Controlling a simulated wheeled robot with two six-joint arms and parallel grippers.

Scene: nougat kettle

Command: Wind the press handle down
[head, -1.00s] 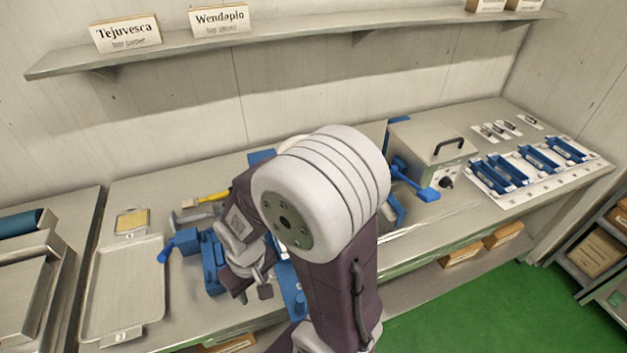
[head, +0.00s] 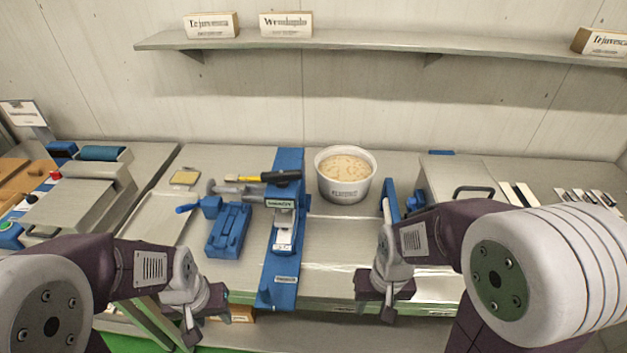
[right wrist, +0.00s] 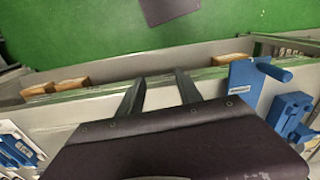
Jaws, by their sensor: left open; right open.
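A tall blue press-like stand (head: 287,215) with white labels is on the bench in the middle of the head view. A black grip (head: 281,177) crosses its upper part. I cannot tell whether this grip is the press handle. A blue fixture (head: 229,230) with a blue side handle (head: 187,208) stands to its left. My left gripper (head: 203,316) is open, low in front of the bench's left part. My right gripper (head: 379,297) is open, near the bench's front edge, right of the stand. Its two spread fingers (right wrist: 161,92) are empty in the right wrist view.
A white tub (head: 345,190) of pale contents stands right of the blue stand. A metal tray (head: 152,230) lies at the left. A steel box (head: 458,172) stands at the back right. A shelf (head: 380,45) runs above. The bench right of the stand is mostly clear.

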